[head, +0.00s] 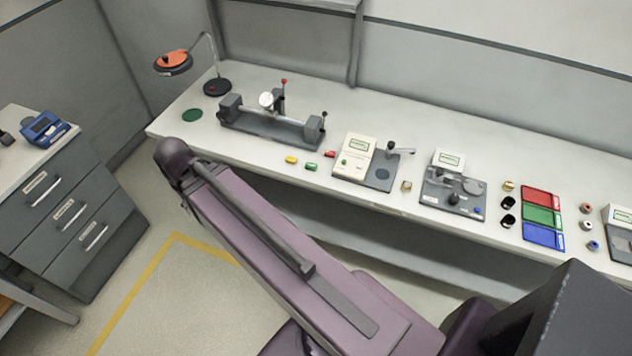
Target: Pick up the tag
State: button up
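No single thing is clearly marked as the tag. Three small coloured pieces lie on the front part of the long white bench: a yellow piece (291,159), a green piece (311,166) and a red piece (330,154). They are too small to tell whether any is a tag. My arm crosses the lower middle of the view in front of the bench. My gripper's fingers do not show.
The white bench (240,150) carries a grey fixture with a dial gauge (275,130), a lamp (174,62), a cream device (356,155), a grey device (452,195) and red, green and blue trays (543,218). A drawer cabinet (65,215) stands at left. Yellow-lined floor is clear.

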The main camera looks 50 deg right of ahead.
aim_at(311, 166)
jog(key=k, duration=1.6)
jog(key=z, duration=1.6)
jog(key=i, duration=1)
jog(key=u, duration=0.1)
